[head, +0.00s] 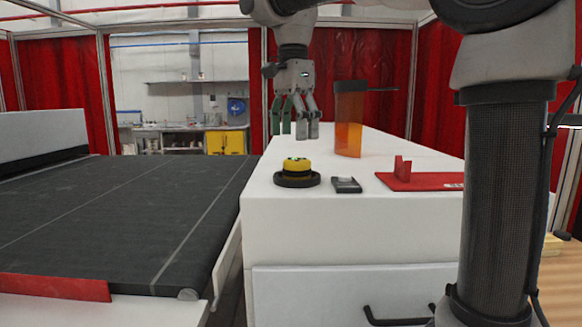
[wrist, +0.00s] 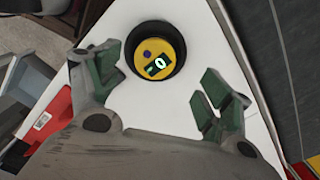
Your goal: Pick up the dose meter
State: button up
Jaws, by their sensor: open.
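A round yellow device (head: 297,164), which I take to be the dose meter, sits in a black round holder (head: 297,181) on the white cabinet top, near its left front edge. In the wrist view the yellow device (wrist: 147,47) shows a small dark display with a lit "0" and a dark button; the black holder (wrist: 183,43) rings it. My gripper (head: 297,122) is open and empty, above the cabinet top and apart from the device. Its green-padded fingers (wrist: 160,85) spread on both sides of the view, with the device between and beyond the tips.
A small dark grey box (head: 346,185) lies right of the holder. A red plate (head: 425,183) with an upright tab lies farther right. An orange translucent panel (head: 348,130) stands behind. A dark conveyor belt (head: 120,215) runs along the left. Cabinet top (head: 270,210) in front is clear.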

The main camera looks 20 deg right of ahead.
aim_at(296, 160)
jog(key=f, duration=0.7)
jog(key=shift+s+d, duration=0.25)
jog(key=shift+d, duration=0.05)
jog(key=shift+r, duration=0.1)
jog(key=shift+c, duration=0.2)
jog(key=c, duration=1.2)
jog(key=shift+r, duration=0.1)
